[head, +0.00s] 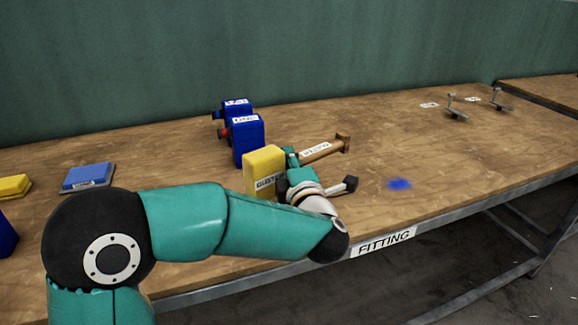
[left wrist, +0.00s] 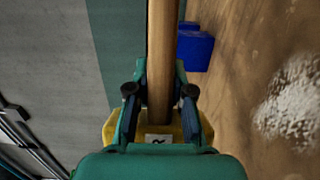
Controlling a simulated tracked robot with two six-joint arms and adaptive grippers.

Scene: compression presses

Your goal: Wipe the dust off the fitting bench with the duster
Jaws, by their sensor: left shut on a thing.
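The duster (head: 263,170) is a yellow block with a white label, near the front of the wooden bench (head: 225,265) marked FITTING. My left gripper (head: 302,180) is at its right side and shut on it. In the left wrist view the yellow block (left wrist: 112,127) shows on both sides of my left fingers (left wrist: 160,92). A wooden bar (left wrist: 162,50) runs up between the fingers; I cannot tell whether it belongs to the duster. A pale dusty patch (left wrist: 290,98) lies on the bench at the right. A blue smudge (head: 398,184) lies on the bench right of the gripper. My right gripper is out of view.
A labelled wooden mallet-like tool (head: 325,149) shows just beyond my gripper. Blue labelled blocks (head: 247,140) stand behind the duster. A blue pad (head: 87,176) and a yellow block (head: 14,187) are at the left. Small metal fittings (head: 455,110) stand far right. The right middle bench is clear.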

